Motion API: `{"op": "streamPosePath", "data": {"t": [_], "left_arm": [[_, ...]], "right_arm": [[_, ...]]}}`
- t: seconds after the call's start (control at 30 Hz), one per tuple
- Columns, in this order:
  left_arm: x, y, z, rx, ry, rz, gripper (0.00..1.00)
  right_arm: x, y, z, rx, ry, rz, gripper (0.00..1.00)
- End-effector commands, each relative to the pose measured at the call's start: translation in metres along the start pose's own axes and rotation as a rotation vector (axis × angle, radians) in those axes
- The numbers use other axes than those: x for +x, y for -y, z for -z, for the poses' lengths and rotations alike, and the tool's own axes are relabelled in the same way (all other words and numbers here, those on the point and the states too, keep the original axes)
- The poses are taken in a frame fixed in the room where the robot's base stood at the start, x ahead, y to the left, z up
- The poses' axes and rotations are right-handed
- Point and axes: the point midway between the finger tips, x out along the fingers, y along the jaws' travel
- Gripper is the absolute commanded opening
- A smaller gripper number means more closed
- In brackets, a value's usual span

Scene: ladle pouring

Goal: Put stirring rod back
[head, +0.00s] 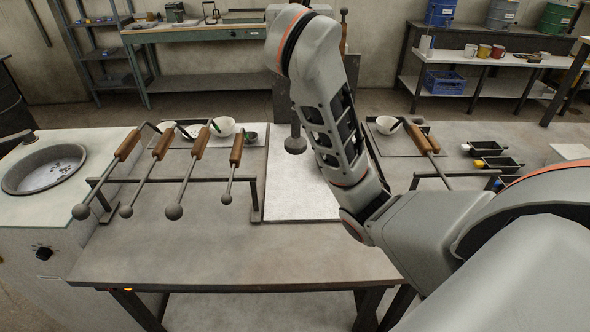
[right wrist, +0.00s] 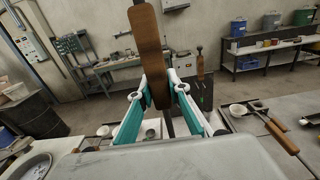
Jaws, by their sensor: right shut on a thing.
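In the right wrist view my right gripper (right wrist: 160,92) is shut on the wooden handle (right wrist: 147,45) of a rod held upright. In the head view that gripper is hidden behind my arm. On the left, several wooden-handled rods with ball ends (head: 173,211) lean on a low metal rack (head: 240,181). My left gripper is not in view.
A round pot (head: 45,168) is set in the white unit at the left. White bowls (head: 223,126) stand behind the left rack. Another rack (head: 455,178) at the right bears wooden-handled tools (head: 421,139). A dark upright stand (right wrist: 201,92) is behind. The front tabletop is clear.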

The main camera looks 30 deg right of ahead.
Motion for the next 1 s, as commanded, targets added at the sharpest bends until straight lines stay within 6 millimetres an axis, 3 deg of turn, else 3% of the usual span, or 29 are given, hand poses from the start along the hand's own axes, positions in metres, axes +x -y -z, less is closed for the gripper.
{"op": "streamPosePath", "data": {"t": [0.17, 0.7, 0.83, 1.0], "left_arm": [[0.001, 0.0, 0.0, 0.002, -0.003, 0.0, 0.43], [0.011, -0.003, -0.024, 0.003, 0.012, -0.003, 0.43], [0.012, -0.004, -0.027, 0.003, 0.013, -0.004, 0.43], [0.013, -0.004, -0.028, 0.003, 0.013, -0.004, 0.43]], "right_arm": [[-0.001, 0.0, 0.005, -0.003, 0.002, -0.001, 0.0], [0.001, 0.001, 0.121, -0.006, 0.002, 0.0, 0.0], [0.001, 0.001, 0.141, -0.004, 0.003, -0.001, 0.0], [0.001, 0.001, 0.151, -0.001, 0.005, 0.0, 0.0]]}}
